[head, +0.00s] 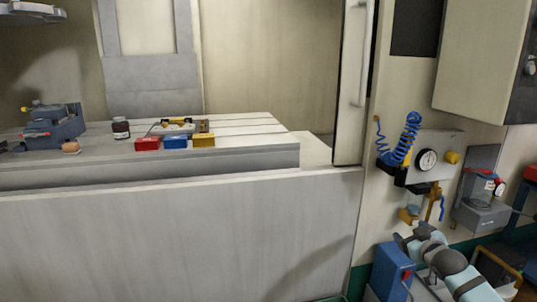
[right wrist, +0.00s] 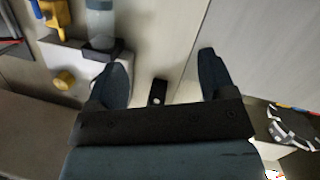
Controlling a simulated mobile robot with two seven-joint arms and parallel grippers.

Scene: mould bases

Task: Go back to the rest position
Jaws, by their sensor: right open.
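My right gripper (head: 412,240) shows at the lower right of the head view, at the end of my light blue and grey arm, low in front of the machine's side panel. In the right wrist view its two dark fingers (right wrist: 164,68) stand wide apart with nothing between them. Beyond them are a pale panel and a small black fitting (right wrist: 157,92). My left gripper is in neither view.
A red block (head: 147,144), a blue block (head: 175,142) and a yellow block (head: 204,140) sit on the machine table (head: 250,157). A vise (head: 55,128) stands left. A gauge panel (head: 440,150) with a coiled blue hose (head: 405,140) is above my right gripper.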

